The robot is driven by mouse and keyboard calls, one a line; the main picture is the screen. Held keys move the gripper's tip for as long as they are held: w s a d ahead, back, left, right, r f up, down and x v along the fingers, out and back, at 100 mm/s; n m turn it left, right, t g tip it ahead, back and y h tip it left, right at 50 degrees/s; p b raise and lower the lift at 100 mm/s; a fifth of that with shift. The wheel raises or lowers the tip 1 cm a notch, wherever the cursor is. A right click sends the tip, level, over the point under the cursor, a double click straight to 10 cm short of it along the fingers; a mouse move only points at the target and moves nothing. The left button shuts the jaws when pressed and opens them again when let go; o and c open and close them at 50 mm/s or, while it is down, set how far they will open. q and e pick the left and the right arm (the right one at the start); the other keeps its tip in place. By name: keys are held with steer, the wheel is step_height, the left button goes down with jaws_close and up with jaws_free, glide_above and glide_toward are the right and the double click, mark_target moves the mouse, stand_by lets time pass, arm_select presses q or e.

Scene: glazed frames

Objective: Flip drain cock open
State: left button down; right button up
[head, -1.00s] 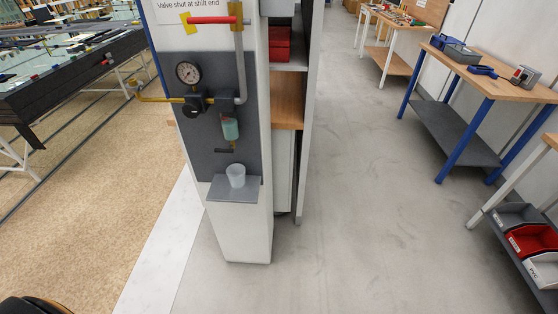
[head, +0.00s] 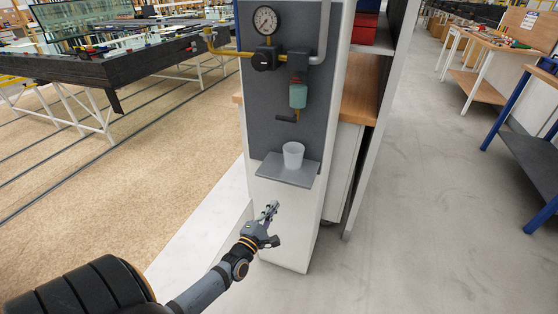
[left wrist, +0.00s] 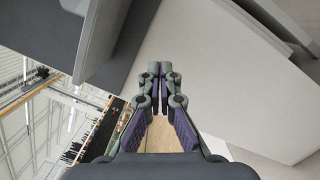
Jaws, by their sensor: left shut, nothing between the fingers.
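The drain cock (head: 287,119) shows in the head view as a small dark lever with a brass stem, under the greenish filter bowl (head: 298,95) on the grey panel of a white post. The lever lies about level, pointing left. A translucent cup (head: 293,155) stands upright on a small grey shelf (head: 286,170) below it. My left gripper (head: 272,208) is below and left of the shelf, in front of the post, apart from the cock. It is shut and empty; its fingers (left wrist: 161,72) are together in the left wrist view. My right gripper is not in view.
A pressure gauge (head: 266,20) and yellow pipe (head: 228,52) sit above the cock. The shelf juts out between my left gripper and the cock. A wooden worktop (head: 359,102) is behind the post. Open floor (head: 420,220) lies to the right.

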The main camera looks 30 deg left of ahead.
arm_select(q)
step_height(320, 180, up, 16)
steer(key=s+n+t+y+b, duration=0.2)
steer(key=n+t+y+b, duration=0.1)
steer(key=n, duration=1)
steer(key=shift+n+t+y, duration=0.4)
steer(key=shift+t+y, duration=0.1)
steer(key=shift+t, duration=0.6)
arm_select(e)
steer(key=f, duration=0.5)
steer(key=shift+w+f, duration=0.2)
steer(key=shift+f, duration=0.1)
arm_select(q)
steer(key=shift+s+d+f, duration=0.1)
steer(key=s+r+p+x, duration=0.1)
steer(key=p+x, duration=0.3)
steer(key=x, duration=0.9)
steer(key=shift+s+d+r+p, duration=0.25)
steer(key=shift+r+p, duration=0.05)
steer(key=shift+r, duration=0.3)
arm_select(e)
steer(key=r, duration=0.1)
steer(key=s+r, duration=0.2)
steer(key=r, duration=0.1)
